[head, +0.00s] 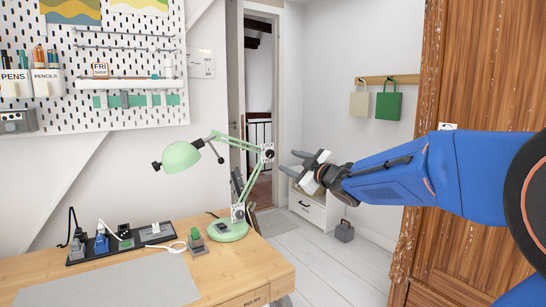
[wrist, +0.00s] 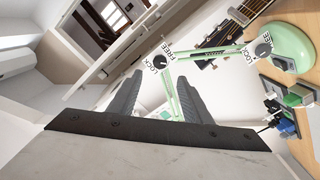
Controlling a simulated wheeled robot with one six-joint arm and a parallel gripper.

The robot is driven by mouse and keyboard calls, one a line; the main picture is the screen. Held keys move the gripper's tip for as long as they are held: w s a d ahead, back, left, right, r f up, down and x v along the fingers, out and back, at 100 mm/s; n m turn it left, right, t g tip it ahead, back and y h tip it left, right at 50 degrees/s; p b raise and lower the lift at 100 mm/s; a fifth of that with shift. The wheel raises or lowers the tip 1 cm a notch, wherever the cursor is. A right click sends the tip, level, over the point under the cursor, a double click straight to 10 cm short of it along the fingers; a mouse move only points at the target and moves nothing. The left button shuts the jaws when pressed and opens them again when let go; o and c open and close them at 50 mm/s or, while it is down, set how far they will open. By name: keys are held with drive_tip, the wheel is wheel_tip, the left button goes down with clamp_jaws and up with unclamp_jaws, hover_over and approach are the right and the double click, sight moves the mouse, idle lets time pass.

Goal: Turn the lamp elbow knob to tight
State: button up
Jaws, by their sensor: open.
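The green desk lamp (head: 183,155) stands on the desk's right end, its arm bent at the elbow. The dark elbow knob (head: 268,154) sits on a white plate at that joint. In the wrist view the knob (wrist: 163,62) lies just beyond the fingertips, between LOCK and FREE labels; its exact setting is too small to tell. My gripper (head: 288,161) is open and empty, just right of the elbow, apart from the knob in the head view. Its two dark fingers also show in the wrist view (wrist: 157,80). A second knob (wrist: 262,51) with similar labels sits near the lamp base.
The wooden desk (head: 240,264) holds a black power strip (head: 120,241) with plugs and a grey mat. A pegboard (head: 120,60) hangs behind. A white cabinet (head: 315,207) and a wooden wardrobe (head: 480,80) stand to the right. Open floor lies right of the desk.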

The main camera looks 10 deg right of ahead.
sight(271, 155)
drive_tip(key=x, duration=1.2)
drive_tip(key=shift+f, duration=0.1)
drive_tip(key=shift+c, duration=0.4)
drive_tip(key=c, duration=1)
